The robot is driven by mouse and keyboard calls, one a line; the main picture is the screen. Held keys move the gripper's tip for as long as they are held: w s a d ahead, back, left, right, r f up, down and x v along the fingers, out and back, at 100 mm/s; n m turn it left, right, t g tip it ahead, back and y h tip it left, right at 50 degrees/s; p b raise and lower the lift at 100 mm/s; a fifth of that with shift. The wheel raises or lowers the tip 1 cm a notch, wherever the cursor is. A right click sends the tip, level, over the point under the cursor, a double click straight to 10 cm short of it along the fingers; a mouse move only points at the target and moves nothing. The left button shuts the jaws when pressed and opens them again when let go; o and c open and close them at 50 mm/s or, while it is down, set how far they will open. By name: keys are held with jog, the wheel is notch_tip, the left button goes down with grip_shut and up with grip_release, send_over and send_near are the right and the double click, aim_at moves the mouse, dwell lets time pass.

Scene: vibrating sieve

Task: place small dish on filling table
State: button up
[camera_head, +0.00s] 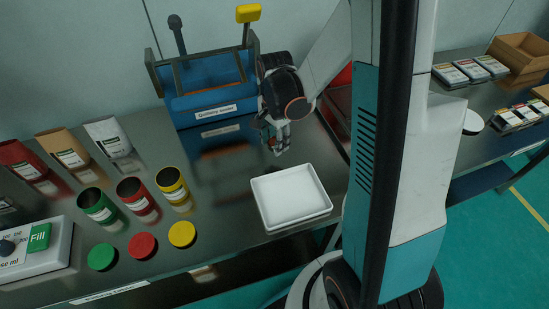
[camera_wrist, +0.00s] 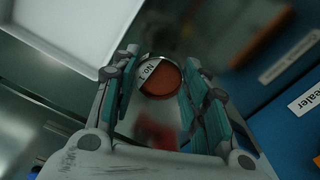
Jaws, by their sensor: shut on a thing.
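My gripper (camera_head: 276,148) hangs above the dark metal table (camera_head: 225,205), just behind the white square tray. In the wrist view my gripper (camera_wrist: 162,55) is shut on a small dish (camera_wrist: 165,80). The dish is round, with a reddish-brown face and a white label reading "No. 1". It sits between the two teal-padded fingers. In the head view the dish is mostly hidden by the fingers, and only a little red shows. A gap under the gripper is hard to judge.
The white tray (camera_head: 290,197) is at the table's front right. A blue container (camera_head: 210,88) stands behind. Open green (camera_head: 97,207), red (camera_head: 138,199) and yellow (camera_head: 173,186) cans stand left, lids in front. Pouches (camera_head: 108,137) lie behind them. The table's middle is clear.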

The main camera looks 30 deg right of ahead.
aim_at(275, 161)
jog(key=shift+f+b, duration=1.05)
jog(key=shift+f, duration=2.4)
jog(key=shift+f, duration=0.1)
jog(key=shift+f, duration=0.15)
jog(key=o, duration=0.7)
notch_tip(275, 161, up, 12)
jog(key=p, duration=0.4)
jog(key=shift+r, duration=0.25)
